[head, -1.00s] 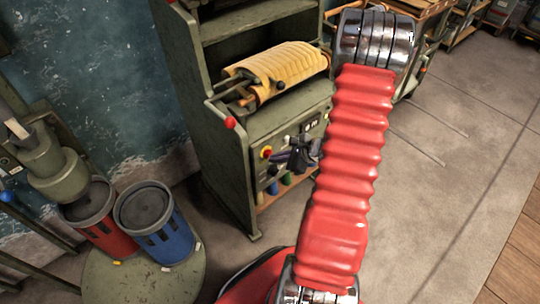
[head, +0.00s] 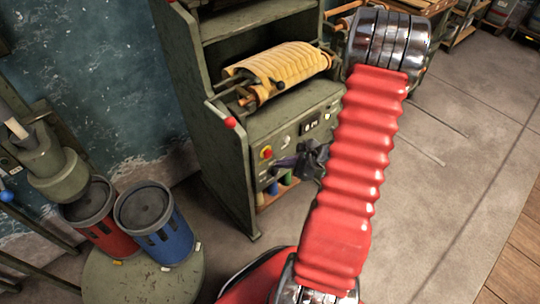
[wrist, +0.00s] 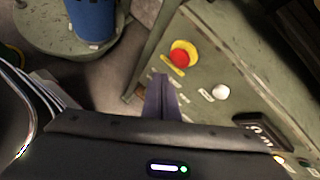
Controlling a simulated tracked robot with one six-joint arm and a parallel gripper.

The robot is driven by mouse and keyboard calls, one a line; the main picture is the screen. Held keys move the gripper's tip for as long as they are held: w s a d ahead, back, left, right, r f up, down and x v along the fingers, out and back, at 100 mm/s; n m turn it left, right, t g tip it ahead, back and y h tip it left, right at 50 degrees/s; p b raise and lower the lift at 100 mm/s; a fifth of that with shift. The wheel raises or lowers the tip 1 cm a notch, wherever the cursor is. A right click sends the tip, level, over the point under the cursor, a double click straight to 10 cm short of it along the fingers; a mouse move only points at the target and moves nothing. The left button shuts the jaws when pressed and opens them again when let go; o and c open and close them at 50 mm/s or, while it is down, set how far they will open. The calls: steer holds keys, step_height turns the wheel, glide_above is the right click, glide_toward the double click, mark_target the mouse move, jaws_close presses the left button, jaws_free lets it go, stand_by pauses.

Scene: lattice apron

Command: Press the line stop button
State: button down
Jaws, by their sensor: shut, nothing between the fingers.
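A red mushroom button on a yellow collar (head: 266,153) sits on the green machine's front panel. It also shows in the wrist view (wrist: 181,56), with a yellow label below it too small to read. My gripper (head: 284,162) is in front of the panel, just right of and slightly below the red button in the head view. In the wrist view its purple fingers (wrist: 160,82) are together and empty, with their tips below and left of the button. They look apart from the button; the exact gap to the panel is unclear.
A white round button (wrist: 220,92) and a dark counter display (wrist: 262,128) share the panel. A yellow ribbed roller (head: 275,72) and a red-knobbed lever (head: 230,122) are above. A blue bin (head: 155,222) and a red bin (head: 98,215) stand left. Open floor lies right.

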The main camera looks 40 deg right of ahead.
steer(key=s, duration=0.3)
steer(key=shift+s, duration=0.1)
stand_by(0.9)
steer(key=s+a+r+n+g+y, duration=0.1)
steer(key=s+a+r+n+g, duration=0.2)
steer(key=a+r+n, duration=0.35)
steer(key=s+a+r+n+g+y, duration=0.1)
steer(key=s+a+r+n+g, duration=0.3)
steer(key=a+n, duration=0.35)
steer(key=a+r+n+t+h, duration=0.1)
steer(key=a+r+n, duration=0.3)
steer(key=r, duration=0.3)
steer(key=a+r+n+t+h, duration=0.1)
steer(key=a+r+n+h, duration=0.1)
steer(key=a+r+n, duration=0.3)
steer(key=s+a+r+n+t+h, duration=0.1)
steer(key=a+r+n, duration=0.3)
steer(key=r, duration=0.6)
steer(key=shift+a+n+t+h, duration=0.3)
steer(key=shift+n+t+h, duration=0.1)
steer(key=shift+n+h, duration=0.2)
